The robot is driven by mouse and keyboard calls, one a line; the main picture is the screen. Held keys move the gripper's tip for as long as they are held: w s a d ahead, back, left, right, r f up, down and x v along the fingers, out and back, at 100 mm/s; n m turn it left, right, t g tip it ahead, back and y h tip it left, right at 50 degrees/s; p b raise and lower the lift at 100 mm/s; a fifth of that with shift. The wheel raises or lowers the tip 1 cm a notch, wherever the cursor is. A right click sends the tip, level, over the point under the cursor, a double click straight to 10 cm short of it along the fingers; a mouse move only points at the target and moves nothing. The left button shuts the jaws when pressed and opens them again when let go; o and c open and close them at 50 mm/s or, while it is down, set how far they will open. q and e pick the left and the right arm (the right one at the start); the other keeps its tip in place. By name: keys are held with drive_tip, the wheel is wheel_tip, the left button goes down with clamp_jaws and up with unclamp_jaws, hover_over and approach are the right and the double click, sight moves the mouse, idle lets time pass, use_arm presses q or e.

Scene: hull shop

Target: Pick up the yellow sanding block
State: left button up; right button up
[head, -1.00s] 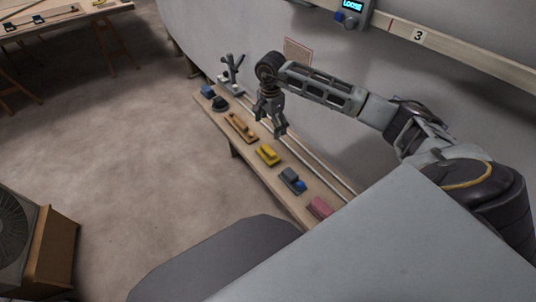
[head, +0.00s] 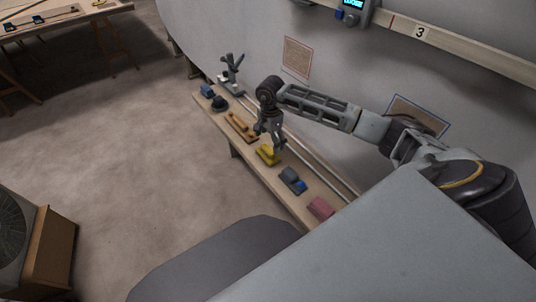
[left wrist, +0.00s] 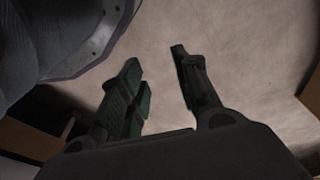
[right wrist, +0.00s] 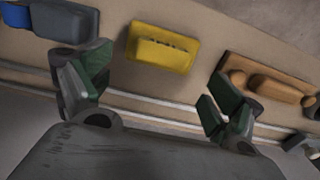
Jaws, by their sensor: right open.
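The yellow sanding block (head: 267,156) lies on the long wooden bench along the wall, between the orange-brown tool and the grey-blue one. My right gripper (head: 270,143) hangs over the bench just above the block, fingers pointing down. In the right wrist view the yellow block (right wrist: 162,46) shows ahead of the open fingers, which are apart with nothing between them. The block's far side is clear there. My left gripper (left wrist: 163,85) shows in the left wrist view over bare floor, fingers apart and empty.
The bench (head: 230,132) also carries an orange-brown wooden tool (head: 241,127), a grey-blue tool (head: 292,180), a pink block (head: 320,208) and a dark tool (head: 219,103). Pale rails run along its wall side. A wooden crate (head: 50,250) stands on the floor at left.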

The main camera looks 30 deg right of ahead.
sight(268, 148)
drive_tip(key=shift+a+f, duration=0.2)
drive_tip(key=shift+f, duration=0.4)
drive_tip(key=f, duration=0.2)
drive_tip(key=shift+a+f+b, duration=0.3)
drive_tip(key=shift+f+b, duration=0.05)
drive_tip(key=shift+b, duration=0.05)
drive_tip(key=shift+f, duration=0.65)
use_arm(q)
drive_tip(key=r, duration=0.3)
drive_tip(key=shift+w+d+r, duration=0.15)
drive_tip(key=shift+w+d, duration=0.2)
drive_tip(key=shift+s, duration=0.15)
drive_tip(key=shift+a+f, duration=0.15)
drive_tip(key=shift+f, duration=0.1)
use_arm(e)
drive_tip(key=c, duration=1.1)
